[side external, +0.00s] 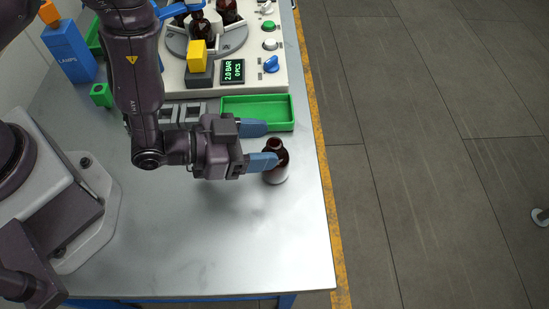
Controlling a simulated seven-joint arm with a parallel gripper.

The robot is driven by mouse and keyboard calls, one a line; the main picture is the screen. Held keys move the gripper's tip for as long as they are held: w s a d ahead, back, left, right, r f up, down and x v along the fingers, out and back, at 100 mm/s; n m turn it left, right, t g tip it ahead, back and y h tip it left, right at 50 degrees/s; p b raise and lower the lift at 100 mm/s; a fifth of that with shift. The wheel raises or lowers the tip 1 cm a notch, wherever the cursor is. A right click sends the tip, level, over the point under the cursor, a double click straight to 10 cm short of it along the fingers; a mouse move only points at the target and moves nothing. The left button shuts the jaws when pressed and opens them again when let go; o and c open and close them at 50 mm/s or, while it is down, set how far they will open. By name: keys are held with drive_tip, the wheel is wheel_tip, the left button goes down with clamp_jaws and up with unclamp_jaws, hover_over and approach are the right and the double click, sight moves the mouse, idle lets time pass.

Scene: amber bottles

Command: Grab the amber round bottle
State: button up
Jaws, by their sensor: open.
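An amber round bottle (278,173) with a dark neck and a pale lower part stands upright on the metal table near its right edge. My gripper (265,145) is open, with two blue fingers pointing right. The nearer finger overlaps the bottle's left side in the picture; I cannot tell whether it touches.
A green tray (285,126) lies just behind the bottle. A machine (285,86) with knobs, a display and more amber bottles (227,12) on a turntable stands at the back. The front of the table (230,250) is clear.

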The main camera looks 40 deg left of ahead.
sight(284, 151)
drive_tip(key=x, duration=0.4)
drive_tip(key=shift+w+d+f, duration=0.1)
drive_tip(key=shift+w+d, duration=0.05)
drive_tip(key=shift+w, duration=0.1)
clamp_jaws()
